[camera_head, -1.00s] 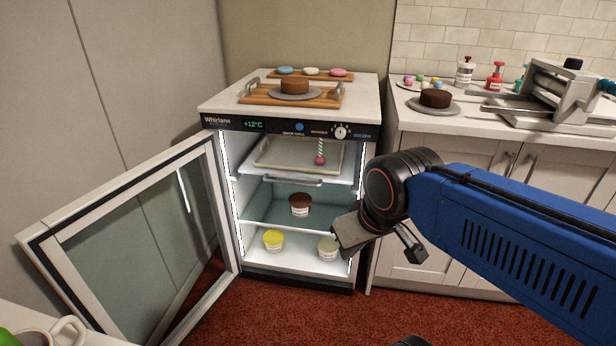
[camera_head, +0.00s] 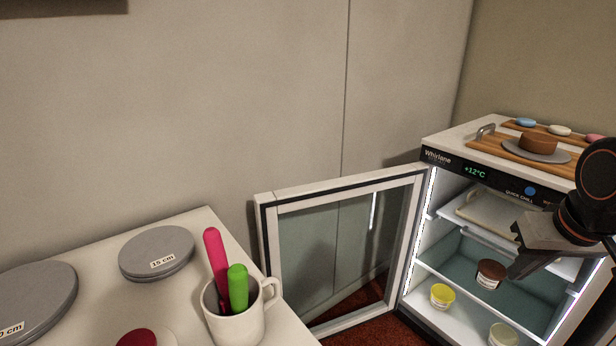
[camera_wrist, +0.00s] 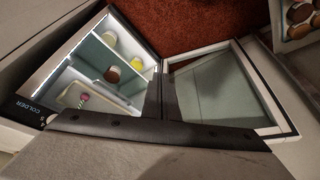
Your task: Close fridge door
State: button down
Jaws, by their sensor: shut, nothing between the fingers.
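The fridge (camera_head: 430,160) stands at the right in the head view with its inside lit. Its glass door (camera_head: 340,240) is swung wide open to the left, toward the grey wall. In the wrist view the fridge (camera_wrist: 62,58) is at the left and the open door (camera_wrist: 225,92) at the right. My gripper (camera_head: 522,268) is shut and empty, in front of the fridge opening at the right of the head view, apart from the door. Its body covers part of the shelves.
A white counter (camera_head: 95,240) at lower left holds grey discs (camera_head: 157,252) and a mug (camera_head: 235,318) with pink and green tools, close to the door's free edge. Tubs (camera_head: 442,295) sit inside the fridge. A wooden tray with a cake (camera_head: 538,143) stands on top.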

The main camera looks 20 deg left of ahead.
jog(key=w+a+r+n, duration=0.1)
jog(key=w+a+r, duration=0.2)
jog(key=w+a, duration=0.4)
jog(key=w+a+r+n+y, duration=0.1)
jog(key=w+a+r, duration=0.2)
jog(key=w+a, duration=0.35)
jog(key=w+a+r+n, duration=0.1)
jog(key=w+a+r, duration=0.2)
jog(key=w+a, duration=0.35)
jog(key=w+a+f+n+g, duration=0.15)
jog(key=w+a, duration=0.25)
jog(key=a, duration=1)
jog(key=w+a+n, duration=0.2)
jog(key=w+a, duration=0.1)
jog(key=a, duration=1.1)
notch_tip(320, 180, down, 9)
jog(key=shift+s+y, duration=0.2)
jog(key=shift+y, duration=0.2)
jog(key=shift+m, duration=0.25)
